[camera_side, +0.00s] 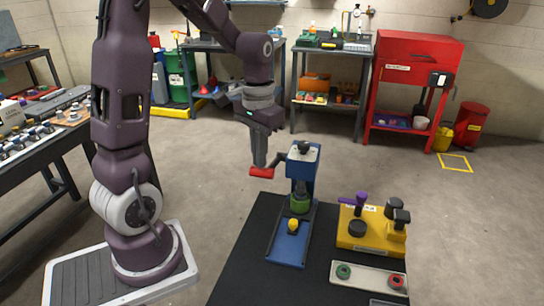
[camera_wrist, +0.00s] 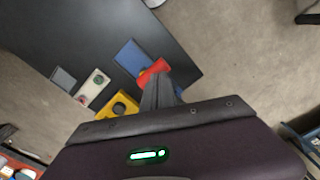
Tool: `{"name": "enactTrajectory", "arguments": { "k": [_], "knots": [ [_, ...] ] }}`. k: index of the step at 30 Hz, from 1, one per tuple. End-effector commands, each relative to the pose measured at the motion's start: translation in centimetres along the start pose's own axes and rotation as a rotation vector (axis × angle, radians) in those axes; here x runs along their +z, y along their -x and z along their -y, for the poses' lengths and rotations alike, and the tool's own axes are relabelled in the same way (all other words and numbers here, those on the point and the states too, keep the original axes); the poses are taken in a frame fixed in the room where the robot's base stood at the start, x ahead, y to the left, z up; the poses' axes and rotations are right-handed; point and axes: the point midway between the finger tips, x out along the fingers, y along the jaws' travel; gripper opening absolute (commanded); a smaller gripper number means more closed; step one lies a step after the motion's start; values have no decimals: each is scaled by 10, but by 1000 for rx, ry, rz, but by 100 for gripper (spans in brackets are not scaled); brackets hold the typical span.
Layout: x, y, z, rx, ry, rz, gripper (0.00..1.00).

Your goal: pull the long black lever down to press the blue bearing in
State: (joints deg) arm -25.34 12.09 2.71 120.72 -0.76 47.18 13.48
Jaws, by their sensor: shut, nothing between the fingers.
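A blue press (camera_side: 305,165) stands on the black table, and its blue base also shows in the wrist view (camera_wrist: 131,57). A short dark lever (camera_side: 277,157) reaches left from the press head and ends in a red grip (camera_side: 261,172), also in the wrist view (camera_wrist: 152,71). My gripper (camera_side: 260,163) is shut and empty, its fingertips at the top of the red grip; I cannot tell if they touch it. A green round part (camera_side: 300,203) sits under the press head. A yellow knob (camera_side: 293,225) is on the press base. I cannot make out a blue bearing.
A yellow fixture (camera_side: 370,232) with a purple handle (camera_side: 361,200) stands right of the press. The black table (camera_side: 240,275) is bare left of the press.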

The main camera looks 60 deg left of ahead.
Motion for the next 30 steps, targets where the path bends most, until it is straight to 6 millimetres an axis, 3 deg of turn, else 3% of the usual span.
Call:
{"name": "enactTrajectory", "arguments": {
  "k": [30],
  "knots": [
    [5, -24, -3, 1, 0, 2, 0]
  ]
}}
